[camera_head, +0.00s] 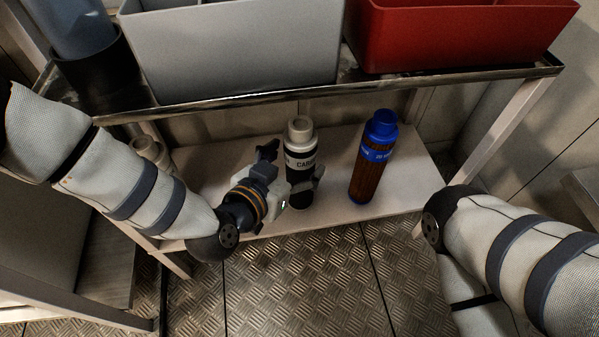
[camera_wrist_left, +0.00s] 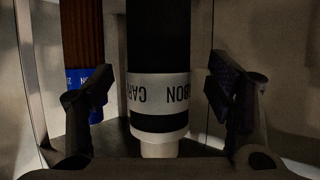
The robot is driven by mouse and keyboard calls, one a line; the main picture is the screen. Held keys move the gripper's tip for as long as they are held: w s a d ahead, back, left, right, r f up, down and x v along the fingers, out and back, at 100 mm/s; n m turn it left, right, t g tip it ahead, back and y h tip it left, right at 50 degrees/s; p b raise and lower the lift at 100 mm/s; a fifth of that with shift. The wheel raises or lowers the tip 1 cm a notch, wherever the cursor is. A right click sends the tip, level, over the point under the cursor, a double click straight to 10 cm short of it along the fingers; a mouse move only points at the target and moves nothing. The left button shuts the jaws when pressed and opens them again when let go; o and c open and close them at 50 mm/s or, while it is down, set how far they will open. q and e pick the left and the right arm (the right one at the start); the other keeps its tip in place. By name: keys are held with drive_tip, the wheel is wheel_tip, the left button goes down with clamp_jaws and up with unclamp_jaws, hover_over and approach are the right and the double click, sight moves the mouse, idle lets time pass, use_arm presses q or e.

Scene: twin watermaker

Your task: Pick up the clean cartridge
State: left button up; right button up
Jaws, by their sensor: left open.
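A black cartridge (camera_head: 297,163) with a white cap and a white band lettered "CARBON" stands upright on the white lower shelf (camera_head: 415,190). A brown cartridge (camera_head: 368,174) with a blue cap and blue band stands to its right. Neither is marked clean in these views. My left gripper (camera_head: 292,170) is open at the black cartridge, one finger on each side. In the left wrist view, the black cartridge (camera_wrist_left: 160,92) shows upside down between the open fingers, with gaps on both sides. The brown cartridge (camera_wrist_left: 83,45) is behind the left finger. My right gripper is not in view.
A steel table edge (camera_head: 440,78) runs above the shelf, carrying a grey bin (camera_head: 230,60) and a red bin (camera_head: 450,40). A blue cylinder in a black holder (camera_head: 100,75) is at top left. A pale cylinder (camera_head: 147,148) is partly hidden behind my left arm.

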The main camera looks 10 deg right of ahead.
use_arm(q)
drive_tip(key=x, duration=0.1)
drive_tip(key=b+x, duration=0.1)
drive_tip(key=x, duration=0.1)
drive_tip(key=shift+s+a+f, duration=0.1)
drive_tip(key=shift+s+f, duration=0.05)
drive_tip(key=shift+f, duration=0.15)
drive_tip(key=shift+r, duration=0.1)
drive_tip(key=c, duration=1.6)
drive_tip(key=shift+o, duration=0.2)
drive_tip(key=shift+r, duration=0.1)
